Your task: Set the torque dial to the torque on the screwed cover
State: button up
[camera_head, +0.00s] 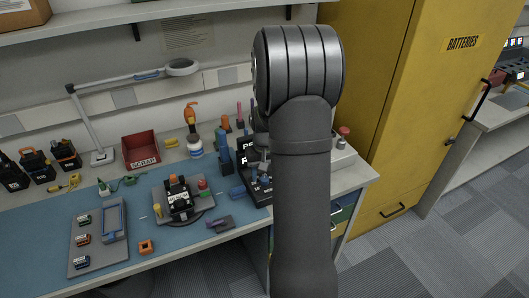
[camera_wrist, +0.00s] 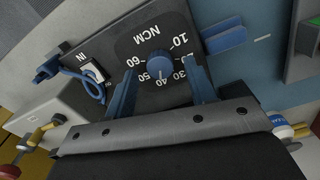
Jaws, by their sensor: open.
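The torque dial (camera_wrist: 158,69) is a round blue knob on a dark plate marked NCM, with a scale from 10 to 60. A small pale mark on the knob seems to face the 40 to 50 side; I cannot tell its exact setting. My gripper (camera_wrist: 160,65) is open, with one blue finger on either side of the knob; I cannot tell whether they touch it. In the head view my arm hides the gripper and dial. A black radio (camera_head: 179,196) with a white label sits on a grey fixture; the label is too small to read, and I cannot make out a screwed cover.
Beside the dial in the wrist view is a blue cable (camera_wrist: 90,85) at a socket marked IN. In the head view, a red SCRAP bin (camera_head: 140,148), a lamp (camera_head: 95,125) and a grey tray (camera_head: 85,258) stand on the bench. A yellow cabinet (camera_head: 400,130) stands right.

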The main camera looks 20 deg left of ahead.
notch_tip(320, 180, up, 16)
dwell(0.3)
jog(key=shift+f, duration=0.1)
dwell(0.3)
notch_tip(320, 180, down, 17)
jog(key=shift+f, duration=0.1)
dwell(0.4)
